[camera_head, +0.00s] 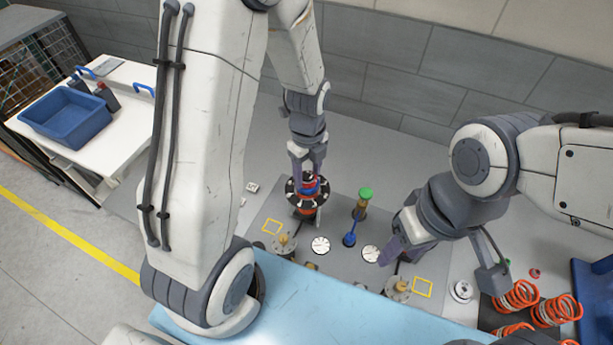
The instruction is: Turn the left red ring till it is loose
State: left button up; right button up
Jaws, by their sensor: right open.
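The left assembly has a dark round flange (294,199) with pale spots, standing on the grey fixture plate (332,275). Red and blue parts show at its top, and an orange-red band shows below it. My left gripper (309,170) points down over the top with its fingers around the red part (309,181). The fingers and the flange hide much of the ring, and I cannot tell whether they press on it. My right gripper (440,262) is open and empty, low over the right of the plate, its fingers wide apart.
A green-topped post (365,194) and a blue-headed part (349,240) stand between the arms. White dials (320,245) and brass fittings (284,243) sit on the plate. Orange springs (555,310) lie at the right. A blue bin (67,118) stands on the side table.

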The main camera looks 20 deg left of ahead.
pick_arm(q)
grip_shut()
jog(key=n, duration=0.3)
jog(key=shift+n, duration=0.3)
jog(key=n+p, duration=0.1)
jog(key=n, duration=0.2)
jog(key=shift+n, duration=0.4)
jog(key=n, duration=0.4)
jog(key=shift+n, duration=0.4)
jog(key=n+p, duration=0.1)
jog(key=n, duration=0.4)
jog(key=o, duration=0.7)
grip_release()
jog(key=shift+o, duration=0.2)
jog(key=shift+r, duration=0.15)
